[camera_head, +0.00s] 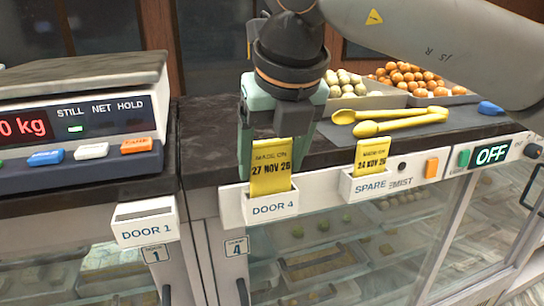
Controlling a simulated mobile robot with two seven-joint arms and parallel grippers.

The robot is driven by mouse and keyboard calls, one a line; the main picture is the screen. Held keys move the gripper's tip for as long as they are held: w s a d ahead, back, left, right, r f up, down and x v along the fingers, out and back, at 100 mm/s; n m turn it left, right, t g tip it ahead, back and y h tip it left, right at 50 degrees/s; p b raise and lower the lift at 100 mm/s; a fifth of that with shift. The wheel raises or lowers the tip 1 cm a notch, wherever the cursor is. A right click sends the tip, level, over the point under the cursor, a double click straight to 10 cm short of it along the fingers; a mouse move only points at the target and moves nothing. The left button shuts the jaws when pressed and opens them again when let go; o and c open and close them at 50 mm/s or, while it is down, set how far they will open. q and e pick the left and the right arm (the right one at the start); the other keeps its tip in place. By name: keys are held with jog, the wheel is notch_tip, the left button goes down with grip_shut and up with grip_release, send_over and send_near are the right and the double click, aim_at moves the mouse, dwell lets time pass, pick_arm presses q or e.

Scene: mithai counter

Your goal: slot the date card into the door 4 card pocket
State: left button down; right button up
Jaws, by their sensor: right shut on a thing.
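The yellow date card (271,174), printed "MADE ON 27 NOV 26", stands upright at the white door 4 card pocket (272,208). Its lower edge is hidden behind the pocket's front wall, so it looks at least partly inside; how deep it sits I cannot tell. My right gripper (277,141) is right above and behind the pocket, pointing down, shut on the card's upper part. The exact contact of its fingers is partly hidden by the card. My left gripper is not in view.
The spare pocket (365,187) to the right holds another yellow card (371,157). The door 1 pocket (146,223) on the left looks empty. A scale (80,125) stands at left. Yellow tongs (400,122) and trays of sweets (425,86) lie on the counter behind.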

jog(key=shift+f+b, duration=0.75)
jog(key=shift+f, duration=0.1)
jog(key=o, duration=1.3)
jog(key=shift+c, duration=0.2)
notch_tip(320, 180, up, 7)
jog(key=p, duration=0.5)
